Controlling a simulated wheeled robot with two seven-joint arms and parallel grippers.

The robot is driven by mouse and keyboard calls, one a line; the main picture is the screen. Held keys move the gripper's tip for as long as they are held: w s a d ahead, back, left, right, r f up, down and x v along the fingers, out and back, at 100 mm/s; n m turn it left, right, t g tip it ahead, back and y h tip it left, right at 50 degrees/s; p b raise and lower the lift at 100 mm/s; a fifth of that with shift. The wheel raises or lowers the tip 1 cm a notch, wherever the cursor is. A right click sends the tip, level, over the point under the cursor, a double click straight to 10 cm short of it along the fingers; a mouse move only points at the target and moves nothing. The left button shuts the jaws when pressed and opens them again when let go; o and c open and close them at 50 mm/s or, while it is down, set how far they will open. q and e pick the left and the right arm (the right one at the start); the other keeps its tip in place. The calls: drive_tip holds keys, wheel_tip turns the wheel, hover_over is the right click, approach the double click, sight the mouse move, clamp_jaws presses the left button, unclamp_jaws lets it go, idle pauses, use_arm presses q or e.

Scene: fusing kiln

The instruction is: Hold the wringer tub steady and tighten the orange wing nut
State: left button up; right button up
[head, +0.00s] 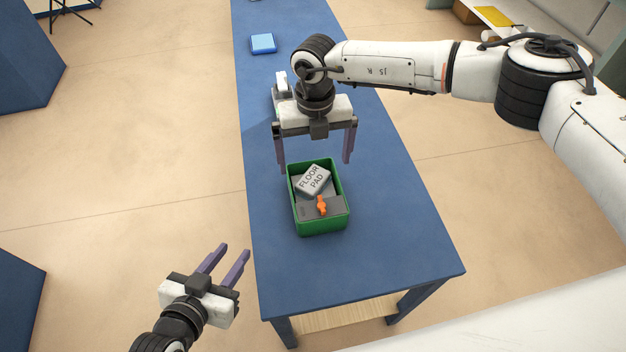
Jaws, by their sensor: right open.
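The green tub (321,224) stands on the blue table. An orange wing nut (321,206) sits on a grey part inside the tub's near half. A grey block marked "FLOOR PAD" (313,180) lies tilted in the far half. My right gripper (314,160) is open, pointing down over the tub's far edge, its purple fingers apart on either side; I cannot tell its exact height. My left gripper (236,250) is left of the table edge, fingers apart, open and empty, clear of the tub.
The blue table (390,240) is bare to the right of and in front of the tub. A light blue box (263,43) lies at the far end. A partly hidden green and white thing (281,83) stands behind my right gripper.

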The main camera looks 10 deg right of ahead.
sight(315, 183)
use_arm(q)
drive_tip(key=w+d+r+m+h, duration=0.4)
drive_tip(key=d+r+m, duration=0.25)
drive_tip(key=r, duration=0.55)
drive_tip(key=w+d+r+m+h, duration=0.4)
drive_tip(key=d+r+m, duration=0.3)
drive_tip(key=r, duration=0.5)
drive_tip(key=s+d+f+m+g+y, duration=0.1)
drive_tip(key=s+d+f+m+g, duration=0.2)
drive_tip(key=d+m, duration=0.35)
drive_tip(key=s+d+f+m+g+y, duration=0.1)
drive_tip(key=s+d+m+g, duration=0.35)
drive_tip(key=d+m, duration=0.2)
use_arm(e)
drive_tip(key=shift+f, duration=0.45)
use_arm(q)
drive_tip(key=w+a+f+m+y, duration=0.4)
drive_tip(key=a+f+m+y, duration=0.3)
drive_tip(key=m, duration=0.5)
drive_tip(key=shift+a+f+y, duration=0.25)
drive_tip(key=shift+a+y, duration=0.4)
drive_tip(key=shift+y, duration=0.25)
use_arm(e)
wheel_tip(315, 183, down, 10)
drive_tip(key=shift+r, duration=0.25)
drive_tip(key=shift+c, duration=0.3)
drive_tip(key=shift+o, duration=0.3)
